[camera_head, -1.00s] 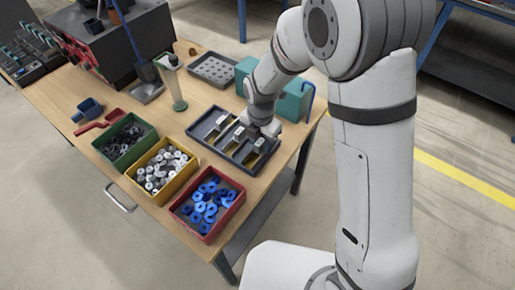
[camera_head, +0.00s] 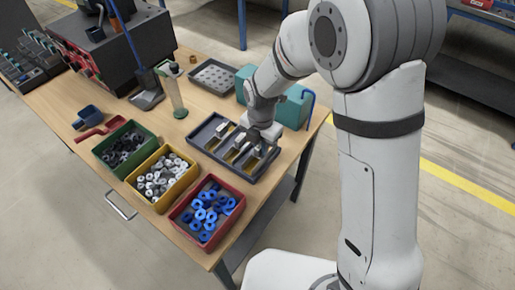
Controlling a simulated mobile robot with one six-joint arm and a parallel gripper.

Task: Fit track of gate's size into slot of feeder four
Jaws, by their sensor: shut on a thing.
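A dark grey tray (camera_head: 207,147) lies on the table and holds several metal tracks with gold-coloured beds. A track (camera_head: 224,129) lies in its left part and another (camera_head: 252,164) towards its right part. My gripper (camera_head: 258,141) is low over the tray's far right part, pointing down. It is shut on a track whose shape is mostly hidden by the fingers; I cannot tell whether it touches the tray. The dark machine (camera_head: 110,50) at the back left may be the feeder; its slot cannot be made out.
Green (camera_head: 104,151), yellow (camera_head: 136,182) and red (camera_head: 180,215) bins of washers stand along the front edge. A clear cylinder with a green base (camera_head: 180,112), a perforated grey tray (camera_head: 213,76) and a teal box (camera_head: 296,106) stand farther back. A red-handled scoop (camera_head: 100,129) lies left.

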